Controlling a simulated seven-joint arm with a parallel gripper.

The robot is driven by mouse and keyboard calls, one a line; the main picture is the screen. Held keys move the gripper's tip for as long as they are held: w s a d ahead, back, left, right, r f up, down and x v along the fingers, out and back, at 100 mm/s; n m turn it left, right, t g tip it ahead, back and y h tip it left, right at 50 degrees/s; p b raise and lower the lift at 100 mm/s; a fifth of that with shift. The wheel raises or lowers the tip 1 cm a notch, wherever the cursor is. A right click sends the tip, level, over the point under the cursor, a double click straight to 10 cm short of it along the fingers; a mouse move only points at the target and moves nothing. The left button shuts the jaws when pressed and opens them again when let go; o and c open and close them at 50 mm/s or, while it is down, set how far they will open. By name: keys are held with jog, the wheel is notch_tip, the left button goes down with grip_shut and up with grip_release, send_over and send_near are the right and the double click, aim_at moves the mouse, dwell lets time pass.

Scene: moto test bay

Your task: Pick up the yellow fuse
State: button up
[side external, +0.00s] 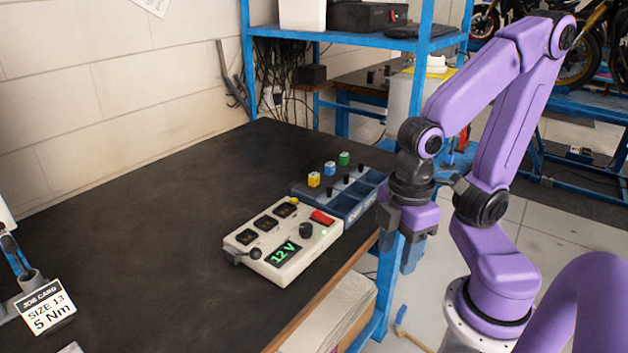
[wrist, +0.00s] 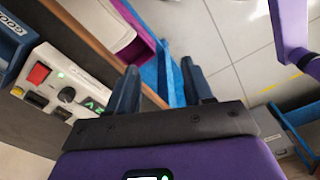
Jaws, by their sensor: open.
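The yellow fuse (side external: 313,180) stands at the left end of the blue compartment tray (side external: 352,207), in the side external view. A blue fuse (side external: 330,168) and a green fuse (side external: 344,158) stand in a row behind it. My gripper (side external: 400,256) hangs past the table's right edge, to the right of the tray and apart from the fuses. In the wrist view my gripper (wrist: 160,82) has its two dark fingers spread with nothing between them. The fuses do not show in the wrist view.
A cream tester box (side external: 268,262) with a red switch and a 12 V display sits beside the tray; it also shows in the wrist view (wrist: 88,82). A blue shelf frame (side external: 246,58) stands behind. The table (side external: 150,270) is largely clear on the left; a job card (side external: 45,307) stands there.

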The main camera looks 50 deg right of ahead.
jog(key=w+a+r+n, duration=0.15)
jog(key=w+r, duration=0.25)
jog(key=w, duration=0.6)
jog(key=w+d+r+n, duration=0.1)
jog(key=w+d+r, duration=0.3)
jog(key=w, duration=0.5)
jog(key=w+d+r+n, duration=0.2)
jog(key=w+d, duration=0.5)
jog(key=w, duration=0.2)
jog(key=n, duration=0.1)
send_over(314, 174)
notch_tip(314, 174, down, 10)
jog(key=shift+a+r, duration=0.15)
jog(key=shift+f, duration=2.6)
jog(key=shift+c, duration=0.3)
grip_shut()
